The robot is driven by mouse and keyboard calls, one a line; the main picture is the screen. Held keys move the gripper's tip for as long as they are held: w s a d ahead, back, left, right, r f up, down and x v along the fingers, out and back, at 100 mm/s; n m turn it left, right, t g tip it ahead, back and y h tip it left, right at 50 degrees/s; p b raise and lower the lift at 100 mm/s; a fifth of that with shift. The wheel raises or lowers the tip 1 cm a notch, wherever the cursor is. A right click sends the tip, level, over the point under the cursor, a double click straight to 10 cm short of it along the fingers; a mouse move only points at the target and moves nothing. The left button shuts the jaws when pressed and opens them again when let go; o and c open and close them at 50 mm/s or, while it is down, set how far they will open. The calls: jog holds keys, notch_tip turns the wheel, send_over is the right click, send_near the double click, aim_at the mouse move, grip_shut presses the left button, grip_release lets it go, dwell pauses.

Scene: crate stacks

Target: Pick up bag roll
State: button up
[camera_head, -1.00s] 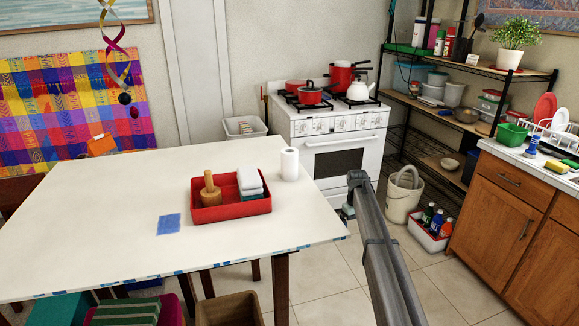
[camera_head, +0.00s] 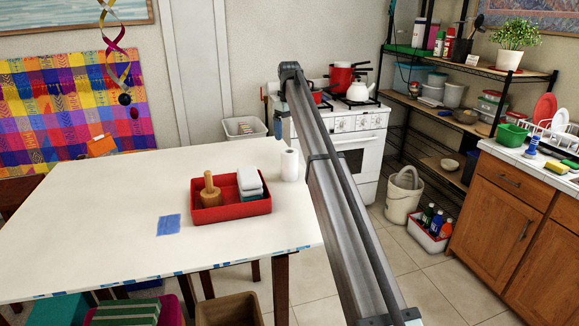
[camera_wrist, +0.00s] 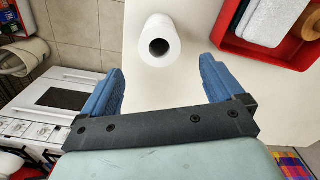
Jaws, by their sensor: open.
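The bag roll looks like a white upright roll (camera_head: 290,166) near the table's far right corner, right of the red tray (camera_head: 232,212). In the wrist view the roll (camera_wrist: 165,24) shows its end with a dark hollow core. My gripper (camera_wrist: 160,66) is open and empty, its two blue fingers spread apart. The roll lies beyond the fingertips, between their lines, and does not touch them. In the head view my gripper (camera_head: 279,128) is small, partly hidden by my arm, and appears above and behind the roll.
The red tray holds a wooden pestle-like item (camera_head: 209,190) and folded cloths (camera_head: 248,180). A blue cloth square (camera_head: 169,224) lies on the white table (camera_head: 90,220). The stove (camera_head: 350,140) stands behind. The table's left part is clear.

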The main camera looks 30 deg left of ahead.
aim_at(289, 162)
notch_tip(289, 162, down, 14)
jog(key=shift+r, duration=0.25)
dwell(0.5)
jog(key=c, duration=1.1)
